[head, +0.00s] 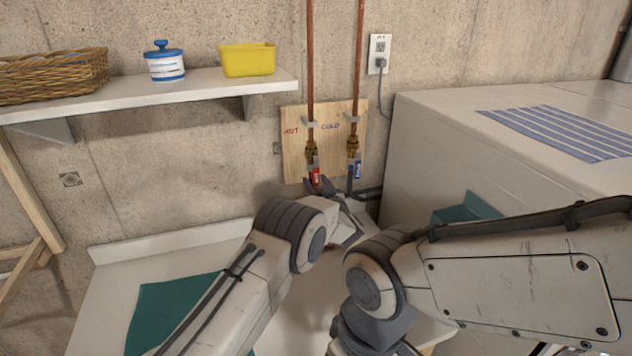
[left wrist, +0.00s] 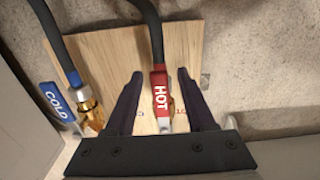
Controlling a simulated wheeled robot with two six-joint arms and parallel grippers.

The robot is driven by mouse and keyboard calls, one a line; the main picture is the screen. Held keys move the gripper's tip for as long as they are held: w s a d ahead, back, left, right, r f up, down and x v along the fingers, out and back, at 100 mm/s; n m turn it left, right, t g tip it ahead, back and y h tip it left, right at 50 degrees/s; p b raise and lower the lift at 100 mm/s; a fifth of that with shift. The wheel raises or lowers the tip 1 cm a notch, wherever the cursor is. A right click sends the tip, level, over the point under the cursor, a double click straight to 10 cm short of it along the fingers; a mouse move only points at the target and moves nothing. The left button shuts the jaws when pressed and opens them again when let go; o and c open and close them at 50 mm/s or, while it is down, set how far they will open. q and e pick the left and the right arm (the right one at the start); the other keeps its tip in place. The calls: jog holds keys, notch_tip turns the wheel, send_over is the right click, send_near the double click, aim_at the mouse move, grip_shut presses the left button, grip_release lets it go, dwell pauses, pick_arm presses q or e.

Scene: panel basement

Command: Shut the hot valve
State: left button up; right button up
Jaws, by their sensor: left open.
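The hot valve's red lever (head: 315,176) hangs down below the left copper pipe, roughly in line with it. In the left wrist view the red lever (left wrist: 160,95), marked HOT, lies between my open fingers, with a gap visible on each side. My left gripper (head: 319,185) is at the lever from below; its fingers partly cover the lever's lower end in the head view. The cold valve's blue lever (head: 357,169) is to the right, outside the fingers; it also shows in the left wrist view (left wrist: 57,101). My right gripper is not in view.
The wooden board (head: 296,160) backs both valves. A white machine (head: 430,150) stands close on the right. A shelf (head: 120,97) with a basket, a blue-lidded jar and a yellow bin is at upper left. Dark hoses run by the valves.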

pick_arm(q)
grip_shut()
dwell(1.4)
